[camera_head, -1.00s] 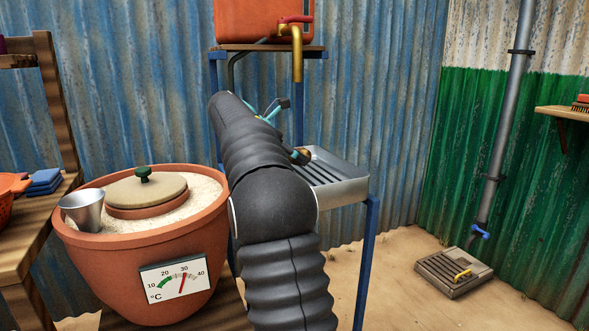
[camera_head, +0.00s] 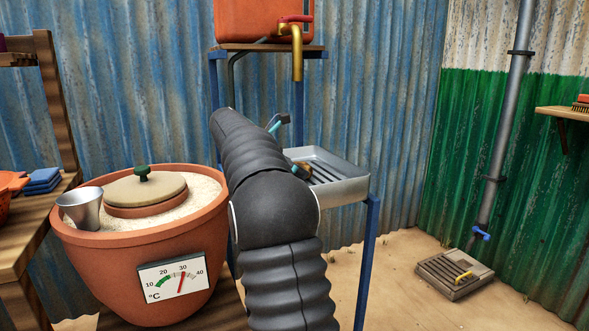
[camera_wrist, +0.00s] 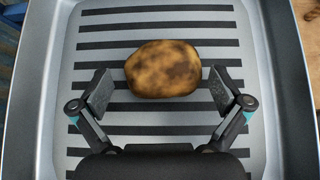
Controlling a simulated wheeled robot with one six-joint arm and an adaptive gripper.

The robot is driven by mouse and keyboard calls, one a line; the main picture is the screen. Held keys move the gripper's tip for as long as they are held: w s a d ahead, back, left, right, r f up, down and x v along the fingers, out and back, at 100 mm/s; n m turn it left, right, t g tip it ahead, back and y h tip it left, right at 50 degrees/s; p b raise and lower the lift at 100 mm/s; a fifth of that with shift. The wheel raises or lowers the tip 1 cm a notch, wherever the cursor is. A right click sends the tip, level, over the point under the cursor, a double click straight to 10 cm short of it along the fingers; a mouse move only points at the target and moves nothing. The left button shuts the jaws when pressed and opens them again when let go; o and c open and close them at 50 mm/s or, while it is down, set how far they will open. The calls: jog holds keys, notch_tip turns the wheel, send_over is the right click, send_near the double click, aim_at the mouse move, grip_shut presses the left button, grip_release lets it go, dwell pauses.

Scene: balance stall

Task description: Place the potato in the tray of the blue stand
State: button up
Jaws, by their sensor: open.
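The potato (camera_wrist: 163,69) is brown with dark patches and lies on the slatted floor of the grey metal tray (camera_wrist: 62,120) in the wrist view. The tray of the blue stand (camera_head: 371,240) also shows in the head view (camera_head: 345,190). My gripper (camera_wrist: 160,88) is open, with one finger on each side of the potato's near part and a visible gap at both sides. In the head view my arm hides most of the gripper and much of the tray; a small brown part of the potato (camera_head: 300,168) shows beside the arm.
An orange container (camera_head: 262,20) with a brass tap (camera_head: 297,55) stands on the shelf above the tray. A clay pot (camera_head: 140,245) with sand, a lid and a metal cup is at left. The tray's raised rim surrounds the potato, with bare slats around it.

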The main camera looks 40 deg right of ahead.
jog(key=shift+r, duration=0.15)
jog(key=p+v, duration=0.3)
jog(key=v, duration=0.9)
jog(key=s+a+f+m+t+y, duration=0.2)
jog(key=s+a+f+m, duration=0.3)
jog(key=s+a, duration=0.3)
jog(key=s+a+f+m+t+y, duration=0.3)
jog(key=s+a+f, duration=0.5)
jog(key=s, duration=0.5)
jog(key=s+a+f+m+t+y, duration=0.2)
jog(key=s+a+f+m+y, duration=0.3)
jog(key=s+a, duration=0.5)
jog(key=shift+s+f+m+t, duration=0.45)
jog(key=shift+f+m, duration=0.45)
jog(key=shift+m, duration=0.3)
